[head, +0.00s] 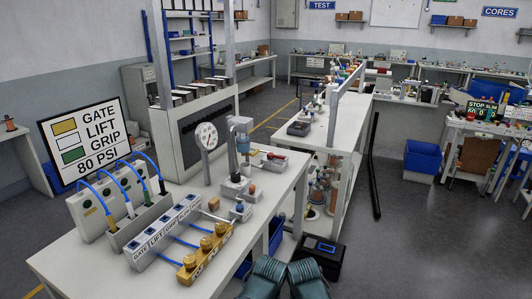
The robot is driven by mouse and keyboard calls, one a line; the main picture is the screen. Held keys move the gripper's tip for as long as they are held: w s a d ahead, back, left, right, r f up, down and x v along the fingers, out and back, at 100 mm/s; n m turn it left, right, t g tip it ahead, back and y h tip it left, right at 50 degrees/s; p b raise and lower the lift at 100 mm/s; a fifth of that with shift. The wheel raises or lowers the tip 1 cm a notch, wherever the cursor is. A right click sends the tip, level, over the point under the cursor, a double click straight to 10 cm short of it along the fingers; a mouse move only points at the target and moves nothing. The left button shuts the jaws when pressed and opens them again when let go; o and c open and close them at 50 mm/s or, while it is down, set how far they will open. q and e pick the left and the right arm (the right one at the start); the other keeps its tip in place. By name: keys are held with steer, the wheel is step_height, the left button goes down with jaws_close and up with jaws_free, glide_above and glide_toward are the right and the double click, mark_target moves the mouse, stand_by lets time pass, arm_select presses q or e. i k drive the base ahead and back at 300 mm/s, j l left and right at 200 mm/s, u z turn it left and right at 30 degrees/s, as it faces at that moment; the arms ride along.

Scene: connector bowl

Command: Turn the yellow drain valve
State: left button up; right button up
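A yellow-brass block with several round knobs (205,252) lies along the front right edge of the near white bench (100,268). It has small dark lettering too small to read. No separate part clearly marked as a drain valve can be made out. Two dark ribbed parts of mine show at the bottom edge, right of the bench and apart from the block. No gripper fingers can be made out.
Blue tubes link a white box labelled GATE, LIFT, GRIP (165,232) to the brass block. A round gauge (206,136) and a grey cylinder stand (240,150) rise behind. A black case (318,256) is on the floor. Open floor lies at right.

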mark_target(257, 151)
steer(key=i+l+u, duration=0.1)
steer(key=i+l, duration=0.15)
steer(key=i+l+u, duration=0.1)
steer(key=i+l, duration=0.15)
steer(key=l, duration=0.2)
steer(key=i+l+u, duration=0.1)
steer(key=l, duration=0.3)
steer(key=i+l+u, duration=0.1)
steer(key=i+l, duration=0.25)
steer(key=i+l+u, duration=0.2)
steer(key=i+l, duration=0.8)
